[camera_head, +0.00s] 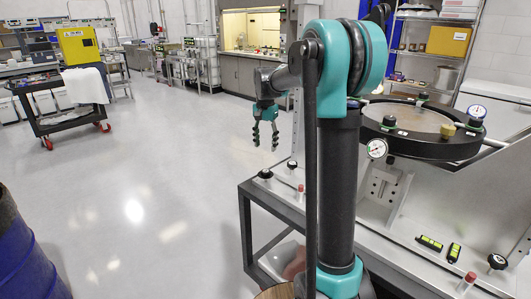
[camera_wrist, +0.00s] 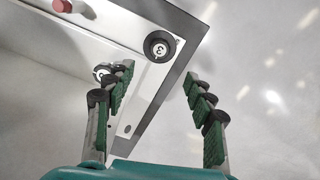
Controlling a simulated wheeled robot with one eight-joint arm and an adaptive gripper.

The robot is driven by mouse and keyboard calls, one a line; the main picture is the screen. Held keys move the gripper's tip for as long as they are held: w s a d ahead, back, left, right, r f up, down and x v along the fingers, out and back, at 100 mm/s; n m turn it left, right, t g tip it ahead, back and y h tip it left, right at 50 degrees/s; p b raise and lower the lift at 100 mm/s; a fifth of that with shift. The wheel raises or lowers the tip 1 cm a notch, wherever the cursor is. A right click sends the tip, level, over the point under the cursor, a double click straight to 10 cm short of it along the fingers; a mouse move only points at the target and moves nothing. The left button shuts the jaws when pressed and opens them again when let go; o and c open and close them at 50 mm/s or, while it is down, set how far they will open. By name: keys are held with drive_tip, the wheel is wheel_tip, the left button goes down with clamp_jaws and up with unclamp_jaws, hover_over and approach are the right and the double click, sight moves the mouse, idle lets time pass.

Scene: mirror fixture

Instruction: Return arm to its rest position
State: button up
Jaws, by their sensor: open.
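My gripper (camera_head: 265,135) is open and empty in the head view. It hangs in the air over the floor, beyond the far left corner of the fixture table (camera_head: 249,186), with its fingers pointing down. In the wrist view my gripper (camera_wrist: 158,105) shows its green-padded fingers spread wide with nothing between them. A table corner with a black knob marked 3 (camera_wrist: 160,46) lies beyond the fingers. My arm is raised and stretches forward from the column.
The mirror fixture (camera_head: 425,120) with dial gauges stands on the table at right. Two yellow-green levels (camera_head: 429,243) lie on the table. A blue barrel (camera_head: 25,255) is at lower left. A black cart (camera_head: 63,125) stands at back left. The floor (camera_head: 160,170) between is clear.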

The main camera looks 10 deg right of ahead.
drive_tip(key=shift+r, duration=0.3)
drive_tip(key=s+d+f+n+t, duration=0.1)
drive_tip(key=s+f+n, duration=0.1)
drive_tip(key=s+f, duration=0.2)
drive_tip(key=s+d+f+n+t, duration=0.1)
drive_tip(key=s+f, duration=0.2)
drive_tip(key=s, duration=0.7)
drive_tip(key=shift+s+d+f+n, duration=0.2)
drive_tip(key=shift+d+f+n, duration=0.05)
drive_tip(key=shift+f+n, duration=0.15)
drive_tip(key=s+f+n, duration=0.1)
drive_tip(key=s+f, duration=0.2)
drive_tip(key=s, duration=0.2)
drive_tip(key=s+d+f+n+t, duration=0.1)
drive_tip(key=s+f, duration=0.3)
drive_tip(key=s, duration=0.2)
drive_tip(key=s+f+n+t, duration=0.1)
drive_tip(key=s+f+n, duration=0.1)
drive_tip(key=s, duration=0.3)
drive_tip(key=shift+s+d+f, duration=0.15)
drive_tip(key=shift+d+f, duration=0.1)
drive_tip(key=shift+f, duration=0.45)
drive_tip(key=shift+c, duration=0.3)
